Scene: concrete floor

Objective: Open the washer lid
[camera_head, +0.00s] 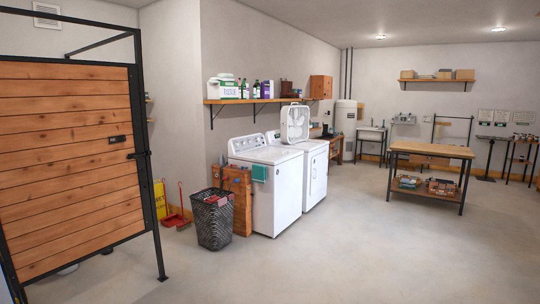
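The washer (270,192) is a white top-loading machine standing against the wall near the middle of the view. Its lid (266,154) lies flat on top and looks shut. The control panel (247,142) with dials rises behind the lid. A second white machine (315,176), with a door on its front, stands just right of the washer. A white box fan (295,123) stands on top around where the two machines meet. Neither of my grippers is in view.
A dark mesh basket (213,222) and a wooden crate (238,200) stand left of the washer. A wooden gate (70,160) in a black frame fills the left side. A workbench (431,152) stands at the right. The floor before the washer is clear.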

